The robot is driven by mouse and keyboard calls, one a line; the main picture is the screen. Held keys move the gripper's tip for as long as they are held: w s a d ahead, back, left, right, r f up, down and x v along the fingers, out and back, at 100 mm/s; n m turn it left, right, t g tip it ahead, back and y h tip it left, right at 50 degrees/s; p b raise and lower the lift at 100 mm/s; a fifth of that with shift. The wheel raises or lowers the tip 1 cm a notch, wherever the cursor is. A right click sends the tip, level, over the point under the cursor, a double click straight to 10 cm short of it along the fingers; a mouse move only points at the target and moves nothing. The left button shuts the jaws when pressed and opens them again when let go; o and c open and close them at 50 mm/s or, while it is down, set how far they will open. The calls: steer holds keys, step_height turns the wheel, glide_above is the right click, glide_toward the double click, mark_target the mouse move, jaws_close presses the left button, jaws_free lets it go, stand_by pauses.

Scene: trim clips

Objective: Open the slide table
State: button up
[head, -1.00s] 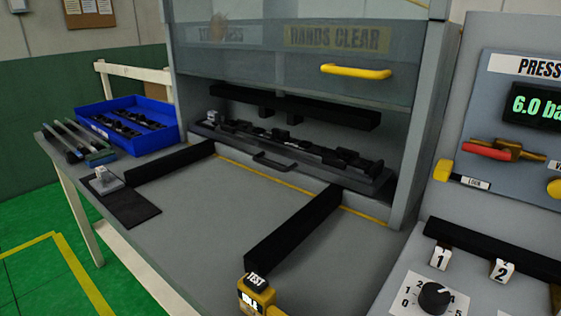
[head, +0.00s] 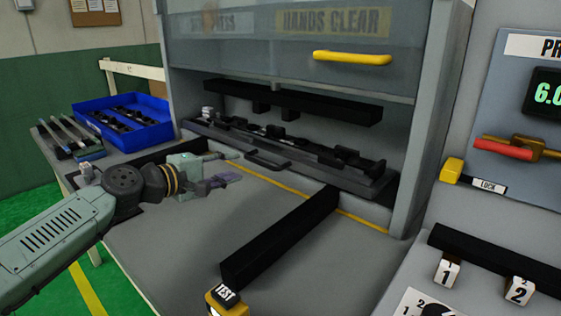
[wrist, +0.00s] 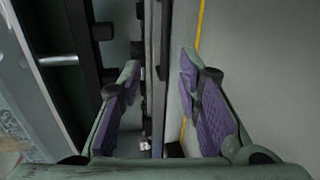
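The slide table (head: 310,163) is a long dark grey tray carrying a row of black parts, set back in the press opening under a black bar. A small dark bar handle (head: 267,161) sticks out from its front edge. My gripper (head: 236,178), with purple finger pads, is left of and in front of the handle, apart from it. In the wrist view the gripper (wrist: 158,68) is open, with nothing gripped.
A clear guard with a yellow handle (head: 352,58) is raised above the opening. Black rails lie on the worktop, the right one (head: 280,235) running toward the front. A blue bin (head: 125,127) stands at left. A control panel is at right. The worktop between the rails is mostly clear.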

mark_target(257, 163)
steer(key=shift+w+f, duration=0.2)
steer(key=shift+f, duration=0.15)
steer(key=p+x, duration=0.3)
steer(key=x, duration=0.7)
steer(key=shift+w+d+f, duration=0.1)
steer(key=shift+d, duration=0.05)
steer(key=shift+c, duration=0.6)
jaws_close()
